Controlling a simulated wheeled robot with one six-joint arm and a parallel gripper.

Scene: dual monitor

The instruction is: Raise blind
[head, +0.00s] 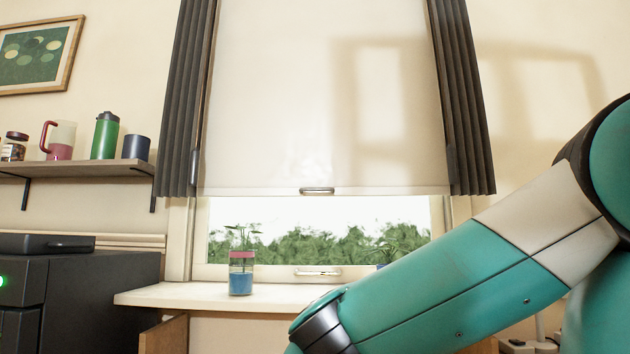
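The blind (290,110) is a pale roller blind that hangs over the upper, larger part of the window (325,228). Its lower edge is level, with a small metal handle (317,190) at its middle. Below that edge, the glass shows bare with green bushes outside. My teal and white arm reaches in from the right and bends at a dark joint low in the middle. My gripper is outside the picture, so its state does not show.
Dark curtains (187,100) hang on both sides. A jar with a plant (241,272) stands on the window sill (190,296); another plant (388,250) is partly behind my arm. A shelf (80,168) with cups and a green bottle (105,136) and a black machine (75,295) are at left.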

